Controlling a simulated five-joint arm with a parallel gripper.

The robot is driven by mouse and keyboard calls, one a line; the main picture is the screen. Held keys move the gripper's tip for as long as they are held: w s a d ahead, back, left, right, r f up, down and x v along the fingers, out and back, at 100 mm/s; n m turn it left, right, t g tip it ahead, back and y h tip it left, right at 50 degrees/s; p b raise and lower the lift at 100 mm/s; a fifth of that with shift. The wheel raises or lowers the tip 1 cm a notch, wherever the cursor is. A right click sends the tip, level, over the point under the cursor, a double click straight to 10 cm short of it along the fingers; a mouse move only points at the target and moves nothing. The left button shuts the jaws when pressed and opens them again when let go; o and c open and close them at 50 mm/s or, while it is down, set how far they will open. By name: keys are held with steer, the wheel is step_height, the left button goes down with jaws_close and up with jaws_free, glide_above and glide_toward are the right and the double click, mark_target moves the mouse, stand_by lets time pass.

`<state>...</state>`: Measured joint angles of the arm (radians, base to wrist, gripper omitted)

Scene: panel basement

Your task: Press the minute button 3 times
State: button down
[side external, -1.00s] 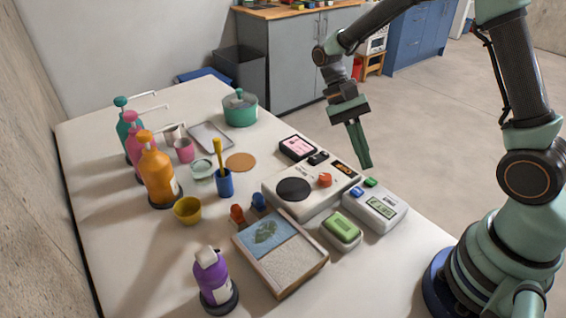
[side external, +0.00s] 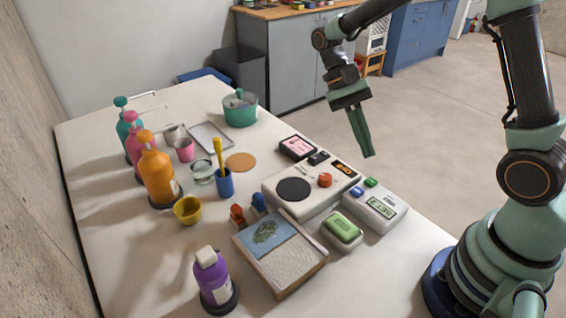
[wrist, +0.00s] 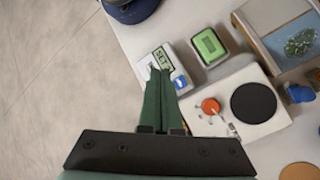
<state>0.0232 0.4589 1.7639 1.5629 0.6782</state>
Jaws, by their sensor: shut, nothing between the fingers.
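A pale box with a greenish display (side external: 382,208) stands at the right side of the table. It has a blue button (side external: 356,191) and a green button (side external: 370,182) along its far edge. I cannot read which one is the minute button. The display appears to read "SET" plus a character. My gripper (side external: 368,154) is shut and empty, pointing down above the buttons, apart from them. In the wrist view the fingers (wrist: 160,74) overlap the box (wrist: 157,43); the blue button (wrist: 180,82) shows beside the tips, and the green button is hidden.
A white scale-like unit with a black disc (side external: 293,189) and an orange-red knob (side external: 325,180) stands left of the box. A green soap-like block in a dish (side external: 342,229) sits in front. A framed tray (side external: 282,282) lies nearer. The floor to the right is clear.

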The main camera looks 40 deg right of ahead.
mark_target(356, 188)
steer(key=shift+f, duration=4.1)
steer(key=shift+f, duration=0.15)
steer(key=shift+d+f, duration=0.15)
steer(key=shift+f, duration=0.15)
steer(key=shift+f, duration=0.45)
steer(key=shift+r, duration=0.9)
steer(key=shift+r, duration=2.5)
